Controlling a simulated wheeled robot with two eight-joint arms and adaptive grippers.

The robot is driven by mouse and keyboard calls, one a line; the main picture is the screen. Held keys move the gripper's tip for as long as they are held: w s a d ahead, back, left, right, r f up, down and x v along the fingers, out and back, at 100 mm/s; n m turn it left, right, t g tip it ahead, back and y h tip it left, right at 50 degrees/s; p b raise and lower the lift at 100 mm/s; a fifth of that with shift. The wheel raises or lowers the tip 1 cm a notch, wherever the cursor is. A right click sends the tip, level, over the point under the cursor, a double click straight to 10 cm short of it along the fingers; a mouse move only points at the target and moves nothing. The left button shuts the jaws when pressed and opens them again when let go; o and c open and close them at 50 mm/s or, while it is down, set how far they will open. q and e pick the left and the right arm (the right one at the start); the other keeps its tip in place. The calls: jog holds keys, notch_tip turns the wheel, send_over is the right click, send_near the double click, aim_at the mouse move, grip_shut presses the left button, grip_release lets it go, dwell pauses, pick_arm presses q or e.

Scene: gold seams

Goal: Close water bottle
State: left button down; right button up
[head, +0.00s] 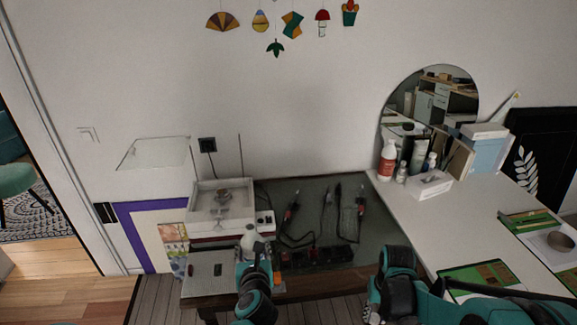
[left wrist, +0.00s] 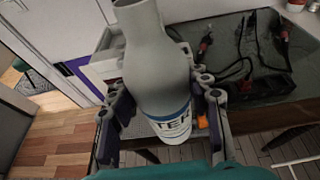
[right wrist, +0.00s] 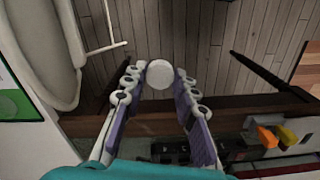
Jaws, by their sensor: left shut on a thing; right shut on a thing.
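The water bottle (left wrist: 160,75) is pale grey-white with a blue-and-white label near its base. My left gripper (left wrist: 163,100) is shut around its body. The bottle's neck is at the top edge of the left wrist view, with no cap seen on it. In the head view the bottle (head: 249,238) shows above my left gripper (head: 256,262), near the workbench's front edge. My right gripper (right wrist: 160,78) is shut on a round white cap (right wrist: 160,73), held between its fingertips. In the head view the right gripper is low in the picture, apart from the bottle, and the cap is hidden.
The dark workbench mat (head: 300,190) holds soldering tools and cables. A clear-walled box (head: 222,205) stands at its left, with a perforated plate (head: 210,277) in front. A white desk (head: 410,208) with bottles, a tissue box and a mirror is on the right.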

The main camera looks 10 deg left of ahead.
pick_arm(q)
jog(key=s+d+r+m+h, duration=0.2)
jog(key=s+d+m+h, duration=0.2)
jog(key=d, duration=0.6)
jog(key=shift+s+r+m+t+h, duration=0.2)
jog(key=shift+s+m+t+h, duration=0.15)
jog(key=shift+h, duration=0.35)
pick_arm(e)
jog(key=w+a+r+n, duration=0.2)
jog(key=w+a+r, duration=0.2)
jog(key=a+r, duration=0.35)
jog(key=w+a+r+n, duration=0.2)
jog(key=w+a+r, duration=0.2)
jog(key=a+r, duration=0.3)
jog(key=s+a+r+n, duration=0.2)
jog(key=a+r, duration=0.3)
jog(key=r, duration=0.5)
jog(key=s+a+r+n, duration=0.1)
jog(key=s+a+r, duration=0.2)
jog(key=a+r, duration=0.3)
notch_tip(320, 180, up, 4)
jog(key=shift+s+r+n, duration=0.2)
jog(key=shift+n, duration=0.2)
jog(key=shift+a+f, duration=0.1)
jog(key=shift+f, duration=1.95)
